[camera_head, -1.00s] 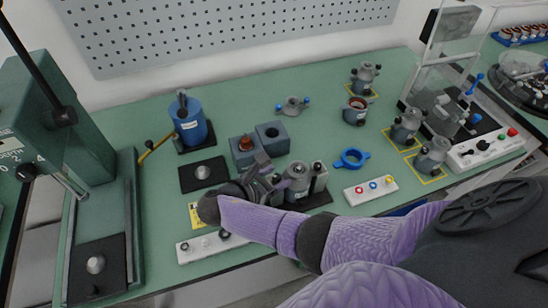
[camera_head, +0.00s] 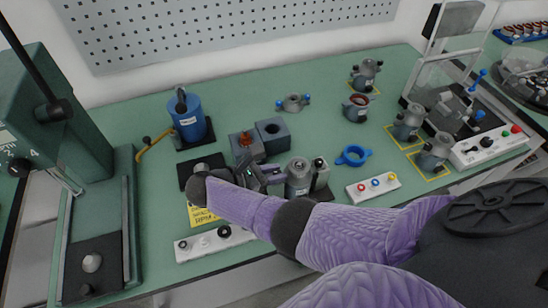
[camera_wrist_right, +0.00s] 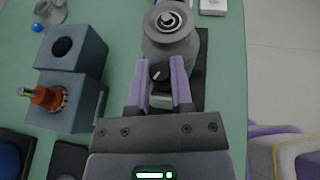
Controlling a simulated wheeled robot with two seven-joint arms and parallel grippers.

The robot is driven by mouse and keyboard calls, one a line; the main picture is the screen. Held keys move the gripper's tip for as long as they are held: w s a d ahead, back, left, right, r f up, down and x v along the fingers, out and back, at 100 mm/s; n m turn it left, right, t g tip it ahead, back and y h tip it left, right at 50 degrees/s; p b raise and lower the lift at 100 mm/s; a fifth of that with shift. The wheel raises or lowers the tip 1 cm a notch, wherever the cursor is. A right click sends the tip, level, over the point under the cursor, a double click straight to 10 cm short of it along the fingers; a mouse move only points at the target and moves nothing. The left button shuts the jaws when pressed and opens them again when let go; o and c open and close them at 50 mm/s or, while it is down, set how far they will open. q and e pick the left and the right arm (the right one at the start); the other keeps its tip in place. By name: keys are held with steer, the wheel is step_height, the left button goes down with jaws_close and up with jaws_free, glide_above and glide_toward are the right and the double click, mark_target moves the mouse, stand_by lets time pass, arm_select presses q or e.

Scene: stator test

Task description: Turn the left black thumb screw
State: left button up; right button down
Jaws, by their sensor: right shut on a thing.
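The left black thumb screw (camera_wrist_right: 160,72) is a dark knob with a pale mark on a grey block beside the grey motor housing (camera_wrist_right: 170,30). My right gripper (camera_wrist_right: 163,80) has one purple finger on each side of this knob and is shut on it. In the head view my right gripper (camera_head: 270,178) reaches in at the left of the housing (camera_head: 298,178) and hides the left screw. The right black thumb screw (camera_head: 319,164) stands on its own block at the housing's right. My left gripper is not in view.
Two grey blocks (camera_head: 272,135) stand just behind the gripper, one with an orange-brown part (camera_head: 245,139). A blue container (camera_head: 187,118) is at the back left. White button strips (camera_head: 372,187) lie along the front edge. A blue ring (camera_head: 353,156) lies to the right.

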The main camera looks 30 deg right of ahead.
steer(key=m+g+b, duration=0.2)
steer(key=g, duration=0.1)
steer(key=shift+w+f+m, duration=0.15)
steer(key=shift+f+m, duration=0.1)
steer(key=shift+m, duration=0.05)
steer(key=shift+r+m+g+y+b, duration=0.1)
steer(key=shift+m+g+y+b, duration=0.3)
steer(key=shift+m+g+b, duration=0.55)
steer(key=shift+w+r+m+g+y+b, duration=0.15)
steer(key=shift+m+g+y+b, duration=0.35)
steer(key=shift+b, duration=0.35)
steer(key=shift+c, duration=2.4)
jaws_free()
